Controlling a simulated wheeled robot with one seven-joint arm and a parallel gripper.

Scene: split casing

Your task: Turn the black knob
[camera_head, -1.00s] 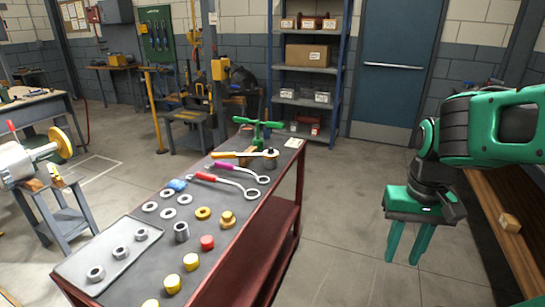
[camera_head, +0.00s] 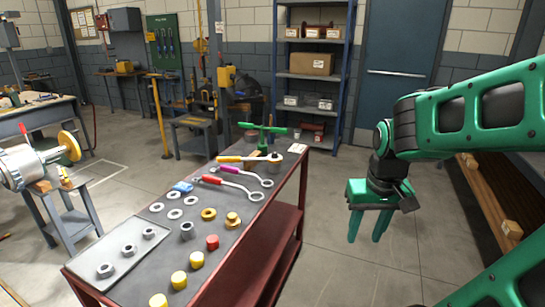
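I cannot make out a black knob for certain in the head view. A small dark round piece (camera_head: 251,136) shows at the far end of the red workbench, partly behind a green T-shaped handle (camera_head: 263,130); I cannot tell what it is. My gripper (camera_head: 367,238) hangs fingers-down over open floor, right of the workbench and well apart from everything on it. Its two green fingers are apart with nothing between them.
The red workbench (camera_head: 228,272) carries several wrenches, rings, nuts, yellow and red caps and a grey tray (camera_head: 90,258). A silver machine with a yellow disc (camera_head: 69,146) stands left. A wooden-topped bench (camera_head: 487,205) stands right. Floor between the benches is clear.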

